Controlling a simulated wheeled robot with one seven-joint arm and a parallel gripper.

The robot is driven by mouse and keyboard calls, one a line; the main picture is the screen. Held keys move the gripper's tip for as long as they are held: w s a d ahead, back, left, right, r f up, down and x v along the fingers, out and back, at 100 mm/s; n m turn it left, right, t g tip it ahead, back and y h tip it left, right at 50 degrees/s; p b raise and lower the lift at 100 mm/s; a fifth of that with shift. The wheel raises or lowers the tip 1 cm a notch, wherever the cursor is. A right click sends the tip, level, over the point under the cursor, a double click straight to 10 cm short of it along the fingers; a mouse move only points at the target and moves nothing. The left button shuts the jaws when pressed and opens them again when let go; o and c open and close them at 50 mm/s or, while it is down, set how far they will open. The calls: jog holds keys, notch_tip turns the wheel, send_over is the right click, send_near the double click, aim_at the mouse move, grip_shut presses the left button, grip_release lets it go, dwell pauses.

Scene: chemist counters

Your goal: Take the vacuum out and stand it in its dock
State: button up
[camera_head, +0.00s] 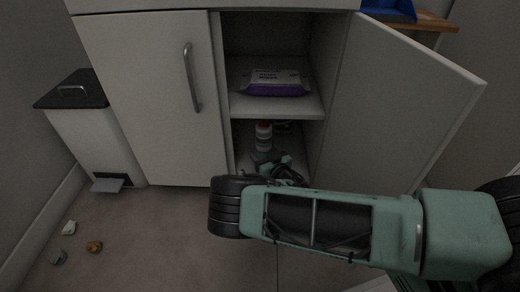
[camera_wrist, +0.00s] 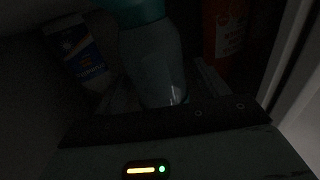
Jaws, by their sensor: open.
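The right cupboard door stands open. My gripper (camera_head: 272,163) reaches into the dark lower compartment and is open; my forearm hides part of it. In the wrist view, a pale bluish rounded body with a teal top (camera_wrist: 152,50) lies just ahead of my gripper, roughly between its sides. I cannot tell whether this is the vacuum, or whether it is touched. No other thing in view is clearly the vacuum. I make out no dock in either view.
A blue-and-white labelled pack (camera_wrist: 82,50) and a red-orange container (camera_wrist: 226,28) flank the space. A wipes pack (camera_head: 275,83) lies on the shelf above. The open door (camera_head: 410,95) bounds the right; a bin (camera_head: 85,130) stands left.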

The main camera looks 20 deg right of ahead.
jog(key=c, duration=1.4)
jog(key=shift+r, duration=0.1)
jog(key=shift+c, duration=0.8)
